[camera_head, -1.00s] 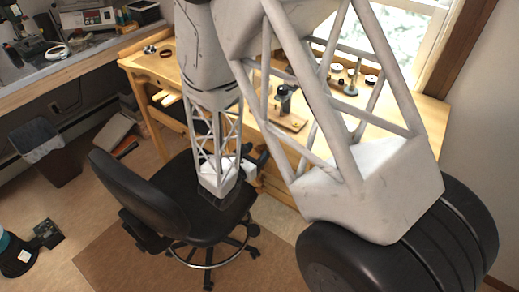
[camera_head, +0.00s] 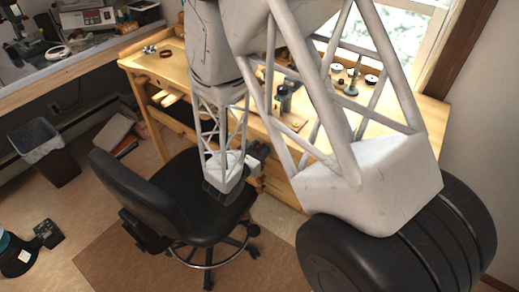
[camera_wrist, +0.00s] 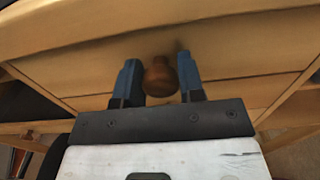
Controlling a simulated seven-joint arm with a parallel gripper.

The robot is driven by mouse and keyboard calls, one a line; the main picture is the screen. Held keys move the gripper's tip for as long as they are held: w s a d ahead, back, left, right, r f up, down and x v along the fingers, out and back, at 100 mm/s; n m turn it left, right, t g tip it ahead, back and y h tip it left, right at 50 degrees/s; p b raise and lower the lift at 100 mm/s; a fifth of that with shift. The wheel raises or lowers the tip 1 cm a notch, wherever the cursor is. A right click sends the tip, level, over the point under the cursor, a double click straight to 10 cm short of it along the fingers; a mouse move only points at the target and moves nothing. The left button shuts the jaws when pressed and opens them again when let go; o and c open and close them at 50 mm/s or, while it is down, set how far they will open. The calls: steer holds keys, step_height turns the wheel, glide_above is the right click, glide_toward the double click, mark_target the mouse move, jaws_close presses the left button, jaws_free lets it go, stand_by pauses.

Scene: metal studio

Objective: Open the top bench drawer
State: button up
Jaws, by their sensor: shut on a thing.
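The top drawer front (camera_wrist: 88,76) is pale wood and fills the middle of the wrist view. Its round brown wooden knob (camera_wrist: 160,78) sits between the two blue fingers of my gripper (camera_wrist: 160,84). My gripper is shut on the knob, one finger at each side. In the head view the wooden bench (camera_head: 180,68) stands by the window. There my wrist is at the front of the bench, above the chair's seat, and my arm hides the knob and most of the drawer front. I cannot tell whether the drawer stands out from the bench.
A black office chair (camera_head: 128,190) stands close under my forearm. Tools and small parts lie on the bench top. A dark bin (camera_head: 45,158) stands at the left by a second worktop (camera_head: 75,65).

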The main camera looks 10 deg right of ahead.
jaws_close()
steer(key=v, duration=0.8)
steer(key=shift+a, duration=0.15)
steer(key=shift+s+r, duration=0.1)
steer(key=o, duration=0.9)
jaws_free()
steer(key=shift+s, duration=0.1)
steer(key=shift+v, duration=3.9)
